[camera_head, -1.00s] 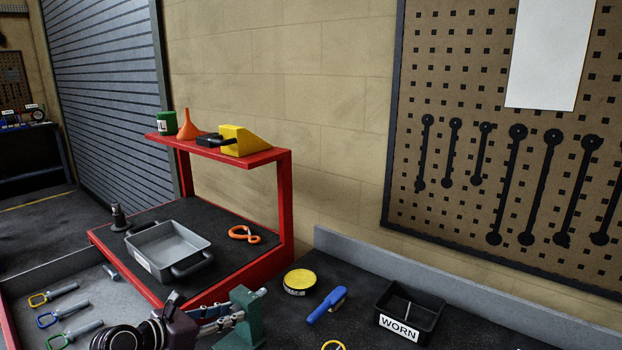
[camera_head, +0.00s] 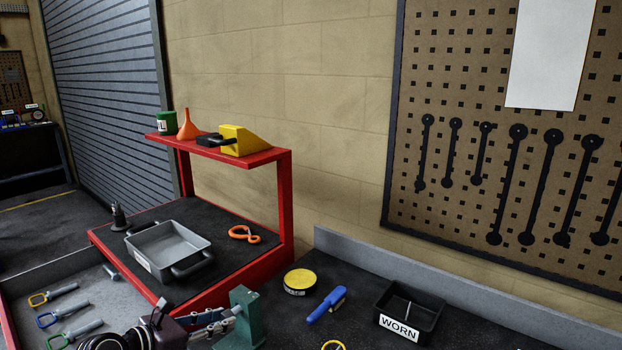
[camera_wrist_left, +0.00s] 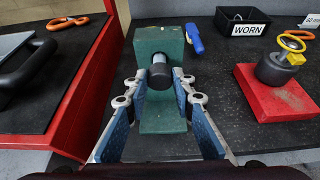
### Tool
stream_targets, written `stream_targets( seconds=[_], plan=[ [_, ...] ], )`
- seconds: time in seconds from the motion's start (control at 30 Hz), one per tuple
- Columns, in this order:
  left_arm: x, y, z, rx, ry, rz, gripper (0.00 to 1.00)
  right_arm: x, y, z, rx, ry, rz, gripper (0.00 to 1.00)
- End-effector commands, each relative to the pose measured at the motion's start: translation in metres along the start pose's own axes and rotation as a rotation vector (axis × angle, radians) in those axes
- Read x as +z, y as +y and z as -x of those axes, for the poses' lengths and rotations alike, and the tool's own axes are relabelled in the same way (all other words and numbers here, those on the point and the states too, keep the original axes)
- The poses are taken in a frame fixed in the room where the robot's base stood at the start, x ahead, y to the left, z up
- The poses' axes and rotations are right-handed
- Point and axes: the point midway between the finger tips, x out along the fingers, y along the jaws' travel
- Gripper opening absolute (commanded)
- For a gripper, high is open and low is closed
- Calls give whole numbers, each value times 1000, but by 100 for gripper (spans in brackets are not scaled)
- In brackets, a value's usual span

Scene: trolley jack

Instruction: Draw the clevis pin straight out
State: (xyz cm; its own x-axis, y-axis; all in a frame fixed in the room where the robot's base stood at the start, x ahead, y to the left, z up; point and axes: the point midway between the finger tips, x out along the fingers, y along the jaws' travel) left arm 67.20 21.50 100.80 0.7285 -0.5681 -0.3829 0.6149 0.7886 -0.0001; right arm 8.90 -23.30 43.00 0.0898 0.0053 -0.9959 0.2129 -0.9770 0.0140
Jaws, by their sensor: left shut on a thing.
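The green block (camera_head: 247,309) stands on the dark bench, and it also shows in the left wrist view (camera_wrist_left: 163,42). The clevis pin (camera_wrist_left: 159,73) shows there as a dark cylinder with a pale band, at the near face of the block and pointing toward me. My left gripper (camera_wrist_left: 158,86) is shut on it, a finger on each side. In the head view my left gripper (camera_head: 232,316) is at the left side of the block. I cannot tell how much of the pin is inside the block. My right gripper is in neither view.
A blue-handled tool (camera_head: 326,306), a yellow-topped tin (camera_head: 299,280) and the black WORN bin (camera_head: 427,325) lie to the right. A red block (camera_wrist_left: 277,98) carries a yellow-ringed part. A red trolley (camera_head: 284,205) with a grey tray (camera_head: 155,263) stands to the left.

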Motion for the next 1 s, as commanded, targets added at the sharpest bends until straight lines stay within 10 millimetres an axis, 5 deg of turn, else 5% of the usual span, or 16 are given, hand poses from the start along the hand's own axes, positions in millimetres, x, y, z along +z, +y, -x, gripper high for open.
stream_targets(
  seconds=[1.0],
  plan=[
    [-20, 0, 47, 1, 0, 1, 0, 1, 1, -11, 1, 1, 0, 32]
  ],
)
